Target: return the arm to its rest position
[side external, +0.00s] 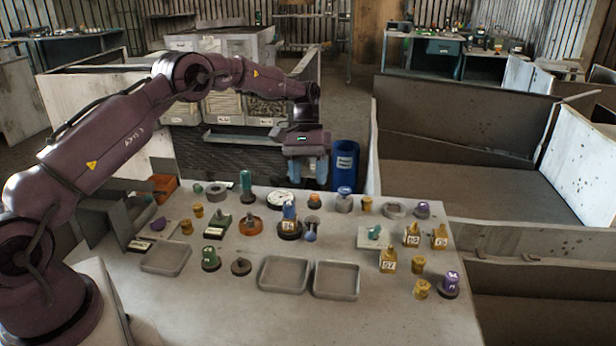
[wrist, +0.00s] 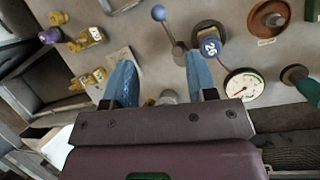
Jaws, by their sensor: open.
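My gripper (side external: 308,172) hangs fingers-down above the far part of the table, clear of the parts below. In the wrist view its two blue fingers (wrist: 159,72) stand wide apart, with nothing held between them. The grey table (side external: 210,312) lies below. My arm reaches over from the left, bent at the elbow. A blue-topped part marked 26 (wrist: 208,45) on a dark base shows just beyond the right finger in the wrist view. A blue ball-ended lever (wrist: 160,14) is beside it.
Several knobs, yellow numbered blocks (side external: 388,260) and three shallow grey trays (side external: 283,274) cover the table. A dial gauge (wrist: 243,85) and a green knob (side external: 246,181) stand near the far edge. A blue barrel (side external: 345,165) is behind the table. Space above the parts looks open.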

